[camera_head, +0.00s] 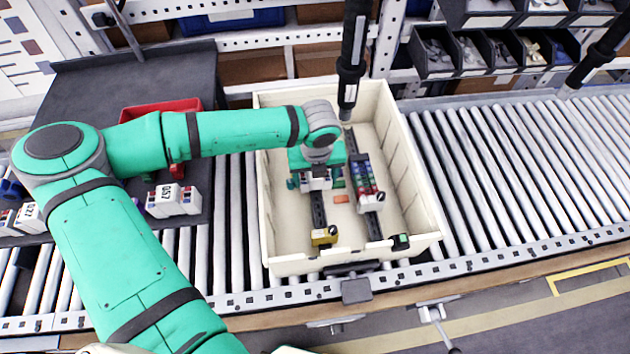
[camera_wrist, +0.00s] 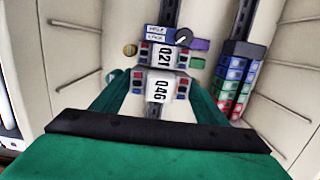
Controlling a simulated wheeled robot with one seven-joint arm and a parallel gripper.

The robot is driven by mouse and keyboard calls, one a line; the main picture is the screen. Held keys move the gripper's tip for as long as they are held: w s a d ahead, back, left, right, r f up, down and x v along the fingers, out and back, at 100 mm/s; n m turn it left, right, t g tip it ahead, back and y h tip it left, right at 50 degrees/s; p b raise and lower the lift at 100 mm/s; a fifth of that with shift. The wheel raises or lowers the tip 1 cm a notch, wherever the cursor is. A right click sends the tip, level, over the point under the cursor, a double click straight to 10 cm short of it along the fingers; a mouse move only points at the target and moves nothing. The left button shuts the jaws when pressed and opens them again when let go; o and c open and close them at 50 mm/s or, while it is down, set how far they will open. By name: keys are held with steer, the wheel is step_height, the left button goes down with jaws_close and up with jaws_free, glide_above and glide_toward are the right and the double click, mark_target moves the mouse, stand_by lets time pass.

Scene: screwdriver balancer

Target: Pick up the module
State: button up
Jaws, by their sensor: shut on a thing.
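My gripper (camera_head: 315,172) is down inside the cream crate (camera_head: 420,215), over the left of two dark rails (camera_head: 317,210). In the wrist view, my green fingers (camera_wrist: 160,94) are shut on both sides of a white module marked Q46 (camera_wrist: 159,86). A similar white module marked Q21 (camera_wrist: 165,56) sits just beyond it on the rail. My gripper hides the lower part of the held module, so I cannot tell whether it touches the rail.
A second rail carries red, green and blue blocks (camera_wrist: 233,80). A screwdriver (camera_head: 350,65) hangs over the crate's back. White modules (camera_head: 173,200) and a red bin (camera_head: 160,108) are on the dark table at left. Roller conveyor (camera_head: 530,160) extends right.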

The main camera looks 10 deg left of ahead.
steer(key=s+d+r, duration=0.3)
steer(key=s+r, duration=1)
steer(key=shift+s+d, duration=0.15)
steer(key=shift+d, duration=0.25)
